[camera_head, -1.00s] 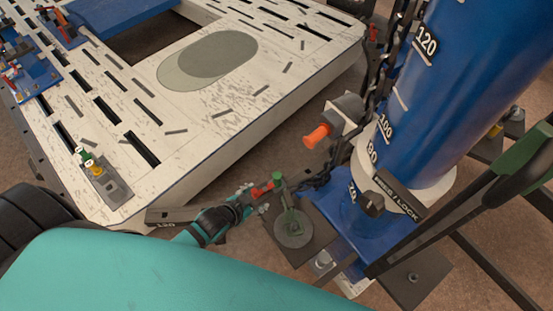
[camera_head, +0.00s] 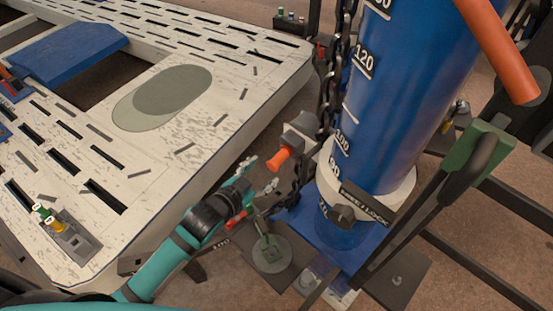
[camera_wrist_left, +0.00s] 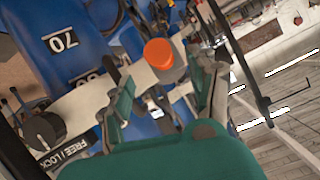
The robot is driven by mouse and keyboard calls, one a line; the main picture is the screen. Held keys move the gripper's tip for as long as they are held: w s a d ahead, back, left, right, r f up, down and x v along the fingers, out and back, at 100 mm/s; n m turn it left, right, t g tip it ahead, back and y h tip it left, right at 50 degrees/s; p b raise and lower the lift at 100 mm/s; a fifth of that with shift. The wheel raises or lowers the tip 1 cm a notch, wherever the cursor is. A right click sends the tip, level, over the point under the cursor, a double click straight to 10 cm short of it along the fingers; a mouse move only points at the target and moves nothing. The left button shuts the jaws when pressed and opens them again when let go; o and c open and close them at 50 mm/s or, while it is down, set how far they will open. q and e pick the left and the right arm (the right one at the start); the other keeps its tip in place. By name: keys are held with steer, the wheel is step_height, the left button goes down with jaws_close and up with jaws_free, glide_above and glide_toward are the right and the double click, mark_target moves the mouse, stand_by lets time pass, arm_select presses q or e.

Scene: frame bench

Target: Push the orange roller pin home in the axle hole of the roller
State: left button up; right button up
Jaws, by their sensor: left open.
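The orange roller pin (camera_head: 279,158) sticks out of the grey roller (camera_head: 301,133) beside the blue column, with its orange end standing clear of the roller. In the left wrist view the pin's round orange end (camera_wrist_left: 158,53) shows ahead, between and beyond the fingertips. My left gripper (camera_head: 262,174) is open and empty, just below and left of the pin, and also shows in the left wrist view (camera_wrist_left: 163,82). I see no contact between fingers and pin. The axle hole is hidden. My right gripper is not in view.
The blue column (camera_head: 372,110) with a white collar and a black FREE/LOCK plate (camera_head: 366,203) stands right of the roller. A chain (camera_head: 340,70) hangs close behind it. The white slotted bench (camera_head: 225,135) lies to the left. A green-stemmed round plate (camera_head: 271,252) sits below the gripper.

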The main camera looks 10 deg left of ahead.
mark_target(274, 164)
arm_select(q)
steer(key=x, duration=0.9)
steer(key=shift+w+d, duration=0.2)
jaws_close()
